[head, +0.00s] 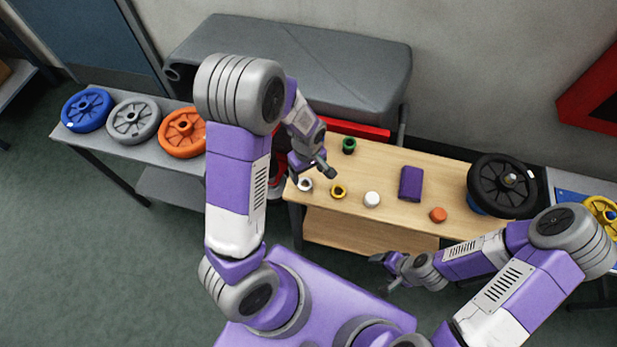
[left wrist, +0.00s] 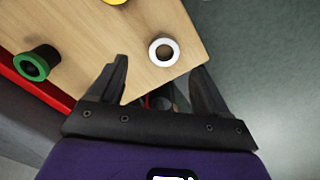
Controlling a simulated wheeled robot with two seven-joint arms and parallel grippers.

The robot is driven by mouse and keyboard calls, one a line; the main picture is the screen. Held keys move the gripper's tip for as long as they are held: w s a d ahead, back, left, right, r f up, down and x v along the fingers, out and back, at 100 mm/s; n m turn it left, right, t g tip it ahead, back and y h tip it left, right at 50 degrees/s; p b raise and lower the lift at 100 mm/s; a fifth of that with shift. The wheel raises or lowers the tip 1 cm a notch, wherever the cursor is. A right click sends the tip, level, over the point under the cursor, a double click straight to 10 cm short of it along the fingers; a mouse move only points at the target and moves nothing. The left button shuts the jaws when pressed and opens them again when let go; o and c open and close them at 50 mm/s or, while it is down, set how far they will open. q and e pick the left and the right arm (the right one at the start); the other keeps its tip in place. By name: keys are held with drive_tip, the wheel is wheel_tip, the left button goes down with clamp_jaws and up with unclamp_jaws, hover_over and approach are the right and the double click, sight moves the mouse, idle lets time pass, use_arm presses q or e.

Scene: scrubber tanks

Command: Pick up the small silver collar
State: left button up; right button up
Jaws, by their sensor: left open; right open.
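The small silver collar (head: 305,179) is a pale ring lying near the left front corner of the wooden table (head: 420,222). In the left wrist view the collar (left wrist: 176,52) lies flat, its dark hole facing up, close to the table's edge. My left gripper (head: 314,170) is open above that end of the table. In the left wrist view its fingertips (left wrist: 160,72) are spread, with the collar ahead of them and between their lines; it is not held. My right gripper (head: 380,275) is open and empty in front of the table, away from the collar.
A yellow ring (head: 339,191), white cap (head: 372,199), green collar (head: 349,145), purple block (head: 410,183), orange piece (head: 438,214) and black wheel (head: 504,170) stand on the table. A grey tank (head: 330,65) is behind. Several wheels lie on the left bench (head: 82,140).

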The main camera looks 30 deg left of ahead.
sight(306, 187)
use_arm(q)
drive_tip(key=f, duration=0.1)
drive_tip(key=f+b, duration=0.1)
drive_tip(key=f, duration=0.1)
drive_tip(key=s+f, duration=0.1)
drive_tip(key=f, duration=0.1)
drive_tip(key=shift+a+f+b, duration=0.1)
drive_tip(key=shift+b, duration=0.2)
drive_tip(key=shift+w+f, duration=0.1)
drive_tip(key=shift+f, duration=0.45)
drive_tip(key=shift+r, duration=0.1)
drive_tip(key=c, duration=1.2)
